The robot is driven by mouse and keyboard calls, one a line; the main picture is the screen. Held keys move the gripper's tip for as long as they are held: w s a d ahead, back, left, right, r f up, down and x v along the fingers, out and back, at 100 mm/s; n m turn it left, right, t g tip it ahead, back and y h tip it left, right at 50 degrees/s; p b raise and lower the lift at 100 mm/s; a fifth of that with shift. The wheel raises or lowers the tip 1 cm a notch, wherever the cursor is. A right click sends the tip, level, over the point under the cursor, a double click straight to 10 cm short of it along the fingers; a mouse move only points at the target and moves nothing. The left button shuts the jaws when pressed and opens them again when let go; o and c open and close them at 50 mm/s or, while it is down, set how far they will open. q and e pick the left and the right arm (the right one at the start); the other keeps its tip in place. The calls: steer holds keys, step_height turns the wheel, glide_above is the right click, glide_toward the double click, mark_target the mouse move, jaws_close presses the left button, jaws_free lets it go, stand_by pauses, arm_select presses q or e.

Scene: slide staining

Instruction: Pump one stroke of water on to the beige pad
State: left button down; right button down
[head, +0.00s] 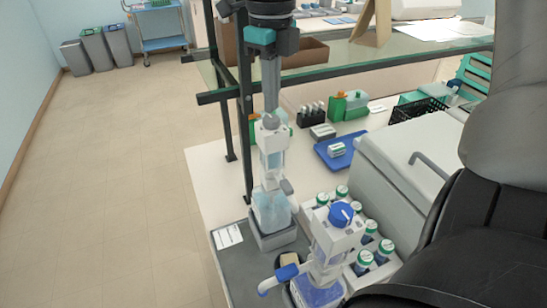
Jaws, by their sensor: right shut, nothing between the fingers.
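The water dispenser (272,163) is a clear bottle of pale blue liquid with a white pump head, upright in a grey holder. Its short grey spout (287,187) points to the front right. My right gripper (270,115) points straight down with its fingers shut and empty, its tips at the top of the pump head; I cannot tell whether they touch. The beige pad (288,272) is small and sits in front of the water dispenser, by a dark round dish, partly hidden by a blue spout. My left gripper is not in view.
A second dispenser with a blue knob (341,214) stands at the front, its blue spout (275,281) reaching left. Several capped bottles (364,258) stand behind and right of it. A white label card (228,236) lies on the grey mat. A glass shelf (345,63) crosses the back.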

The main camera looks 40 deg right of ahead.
steer(key=shift+f, duration=0.15)
steer(key=shift+f+b, duration=1.15)
steer(key=shift+b, duration=0.1)
steer(key=shift+s+f, duration=0.1)
steer(key=shift+f, duration=0.05)
stand_by(0.6)
steer(key=shift+r+p, duration=0.65)
steer(key=shift+r, duration=0.75)
steer(key=shift+r+p, duration=1.75)
steer(key=shift+r, duration=0.8)
